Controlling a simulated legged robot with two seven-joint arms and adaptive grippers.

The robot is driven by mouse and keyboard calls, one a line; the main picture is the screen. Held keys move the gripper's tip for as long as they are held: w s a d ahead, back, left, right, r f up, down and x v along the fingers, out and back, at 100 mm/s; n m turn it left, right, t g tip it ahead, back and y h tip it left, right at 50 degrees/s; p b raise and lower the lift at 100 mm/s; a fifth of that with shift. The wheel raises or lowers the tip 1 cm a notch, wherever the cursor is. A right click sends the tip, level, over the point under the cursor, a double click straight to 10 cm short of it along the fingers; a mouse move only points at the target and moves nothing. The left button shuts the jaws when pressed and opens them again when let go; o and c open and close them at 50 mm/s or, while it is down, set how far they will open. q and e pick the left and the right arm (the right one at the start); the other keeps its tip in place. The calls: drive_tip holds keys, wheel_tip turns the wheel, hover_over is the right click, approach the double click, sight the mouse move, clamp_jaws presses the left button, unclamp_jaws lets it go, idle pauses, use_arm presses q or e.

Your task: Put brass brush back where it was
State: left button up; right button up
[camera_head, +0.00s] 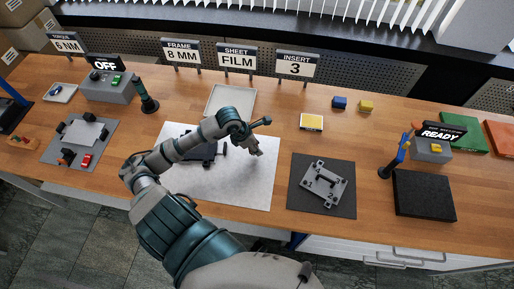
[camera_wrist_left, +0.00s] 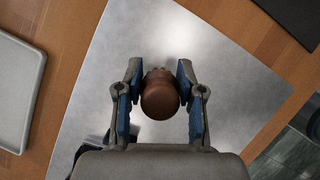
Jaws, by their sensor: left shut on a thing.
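My left gripper (camera_head: 257,139) is over the right part of the light grey sheet (camera_head: 245,190) in the head view. In the left wrist view, my left gripper (camera_wrist_left: 158,75) is shut on a brown, round-ended thing (camera_wrist_left: 160,97), likely the brass brush seen end-on. Its bristles cannot be made out, and it does not show clearly in the head view. The grey sheet (camera_wrist_left: 225,75) lies beneath it in the wrist view. I cannot tell whether the brush touches the sheet. My right gripper is not in view.
A dark fixture (camera_head: 203,150) sits on the sheet, partly behind my arm. An empty pale tray (camera_head: 231,98) lies behind. A black mat (camera_head: 344,203) with a grey numbered plate (camera_head: 325,183) is to the right. A black pad (camera_head: 423,195) lies farther right.

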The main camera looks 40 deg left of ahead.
use_arm(q)
drive_tip(key=shift+w+d+r, duration=0.1)
drive_tip(key=shift+w+d, duration=0.25)
drive_tip(key=shift+w, duration=0.2)
drive_tip(key=shift+w+d, duration=0.2)
drive_tip(key=shift+d, duration=0.15)
drive_tip(key=f, duration=0.3)
drive_tip(key=shift+s+d, duration=0.15)
drive_tip(key=shift+d, duration=0.1)
drive_tip(key=shift+a+f, duration=0.2)
drive_tip(key=shift+a, duration=0.05)
drive_tip(key=shift+a+f, duration=0.1)
drive_tip(key=shift+a, duration=0.2)
drive_tip(key=o, duration=1.1)
drive_tip(key=shift+a+f, duration=0.15)
drive_tip(key=shift+a, duration=0.25)
drive_tip(key=shift+d+r, duration=0.35)
drive_tip(key=shift+d, duration=0.25)
drive_tip(key=v, duration=0.4)
drive_tip(key=shift+r, duration=0.15)
drive_tip(key=v, duration=0.7)
drive_tip(key=shift+r, duration=0.2)
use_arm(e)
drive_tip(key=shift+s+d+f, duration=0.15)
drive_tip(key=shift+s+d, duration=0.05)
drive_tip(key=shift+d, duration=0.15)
